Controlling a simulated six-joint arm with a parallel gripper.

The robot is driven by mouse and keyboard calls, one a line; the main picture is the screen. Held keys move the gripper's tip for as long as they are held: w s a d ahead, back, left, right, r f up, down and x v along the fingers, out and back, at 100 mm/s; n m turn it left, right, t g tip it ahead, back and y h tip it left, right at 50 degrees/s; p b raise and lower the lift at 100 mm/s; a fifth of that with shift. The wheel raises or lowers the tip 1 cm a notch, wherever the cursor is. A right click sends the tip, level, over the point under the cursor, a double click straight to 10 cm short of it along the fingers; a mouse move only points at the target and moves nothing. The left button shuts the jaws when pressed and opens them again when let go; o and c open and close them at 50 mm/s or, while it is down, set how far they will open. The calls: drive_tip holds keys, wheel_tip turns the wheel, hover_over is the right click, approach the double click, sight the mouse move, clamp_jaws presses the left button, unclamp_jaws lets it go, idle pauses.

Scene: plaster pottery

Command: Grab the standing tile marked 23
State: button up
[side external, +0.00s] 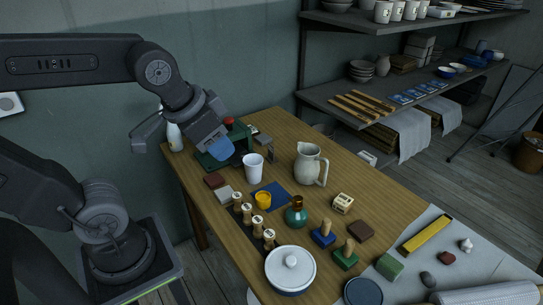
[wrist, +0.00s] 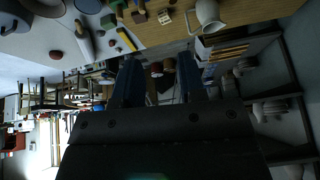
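I cannot make out a number 23 in either view. A small cream block with dark marks (side external: 343,203) stands on the table right of the pitcher; its marks are too small to read. It also shows at the top of the wrist view (wrist: 164,17). Several wooden pegs with pale labelled faces (side external: 247,212) stand in a row on a dark strip at the table's left; their labels are unreadable too. My gripper (side external: 222,149) is above the table's far left end, near a green tool, apart from the block and pegs. In the wrist view its blue fingers (wrist: 160,82) are spread with nothing between them.
A lidded white pot (side external: 290,268) stands in front. Shelves (side external: 365,93) with pottery stand at the back right.

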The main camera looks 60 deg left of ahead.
drive_tip(key=w+a+r+m+g+y, duration=0.15)
drive_tip(key=w+a+m, duration=0.35)
drive_tip(key=w, duration=0.8)
drive_tip(key=m+g+y, duration=0.3)
drive_tip(key=m+g, duration=0.1)
drive_tip(key=m, duration=0.9)
hover_over(270, 157)
drive_tip(key=d, duration=0.3)
drive_tip(key=shift+t, duration=0.25)
wheel_tip(270, 157, down, 32)
drive_tip(key=shift+x, duration=2.95)
drive_tip(key=shift+w+r, duration=0.1)
clamp_jaws()
